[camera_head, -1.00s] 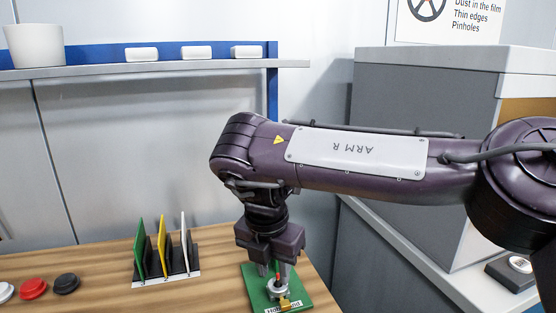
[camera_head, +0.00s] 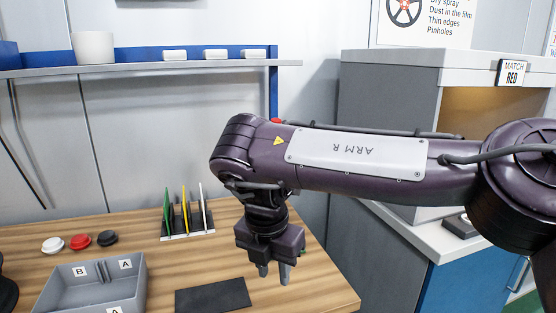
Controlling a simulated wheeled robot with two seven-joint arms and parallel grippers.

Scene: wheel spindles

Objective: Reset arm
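My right arm, marked ARM R, comes in from the right. Its gripper (camera_head: 274,272) points down over the right part of the wooden table (camera_head: 325,290). Its two fingers are apart with nothing visible between them. A small bit of green shows just right of the gripper, mostly hidden behind it. My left gripper is not in view; a dark shape at the lower left edge is too cut off to identify.
A grey divided bin (camera_head: 97,283) labelled A and B stands front left, beside a dark mat (camera_head: 212,295). Behind are white, red (camera_head: 80,240) and black discs and a rack (camera_head: 188,235) of coloured plates. A grey booth (camera_head: 400,120) stands right, marked MATCH RED.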

